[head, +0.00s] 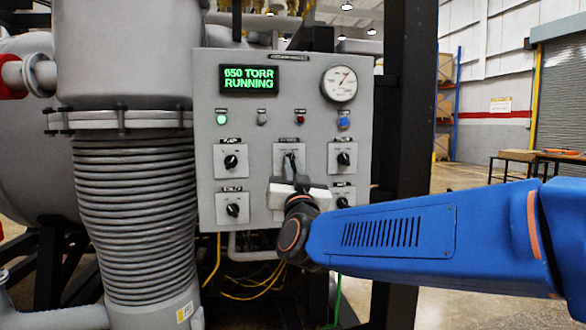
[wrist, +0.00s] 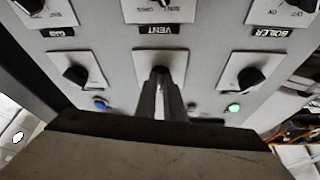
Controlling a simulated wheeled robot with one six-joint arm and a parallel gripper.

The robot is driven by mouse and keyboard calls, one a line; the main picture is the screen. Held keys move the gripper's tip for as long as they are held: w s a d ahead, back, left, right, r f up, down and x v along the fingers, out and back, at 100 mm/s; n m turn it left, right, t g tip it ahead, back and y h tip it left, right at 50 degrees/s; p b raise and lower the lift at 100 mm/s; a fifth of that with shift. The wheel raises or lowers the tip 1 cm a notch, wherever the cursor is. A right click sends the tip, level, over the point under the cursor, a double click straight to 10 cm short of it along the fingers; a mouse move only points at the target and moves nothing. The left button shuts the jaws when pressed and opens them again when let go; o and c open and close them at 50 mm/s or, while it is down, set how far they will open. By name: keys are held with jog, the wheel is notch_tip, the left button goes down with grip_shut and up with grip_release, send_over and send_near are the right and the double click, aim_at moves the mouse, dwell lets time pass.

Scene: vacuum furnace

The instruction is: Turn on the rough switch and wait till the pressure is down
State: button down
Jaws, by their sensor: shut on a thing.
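The grey control panel (head: 207,120) has a green-lit display (head: 249,79) reading "650 TORR RUNNING". My gripper (head: 290,166) is at the upper middle switch (head: 280,150). In the wrist view its fingers (wrist: 161,82) are closed around that switch's dark knob (wrist: 160,70). The label of this switch is too small to read in the head view and hidden in the wrist view.
Other rotary switches flank it, at upper left (head: 231,161), upper right (head: 343,159) and lower left (head: 233,210). My gripper covers the lower middle one in the head view. A green lamp (head: 222,119) is lit. A ribbed grey column (head: 133,215) stands left, a dark post (head: 410,110) right.

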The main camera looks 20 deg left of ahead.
jog(key=shift+s+a+r+m+t+h, duration=0.1)
jog(key=shift+m+t+h, duration=0.1)
jog(key=shift+m+h, duration=0.9)
jog(key=shift+a+m+t+h, duration=0.15)
jog(key=shift+m+h, duration=0.25)
jog(key=shift+m, duration=1.3)
jog(key=shift+d+m+h, duration=0.1)
jog(key=shift+m+h, duration=0.2)
jog(key=c, duration=1.9)
grip_release()
jog(key=shift+o, duration=0.2)
jog(key=v, duration=1.7)
jog(key=shift+d, duration=0.15)
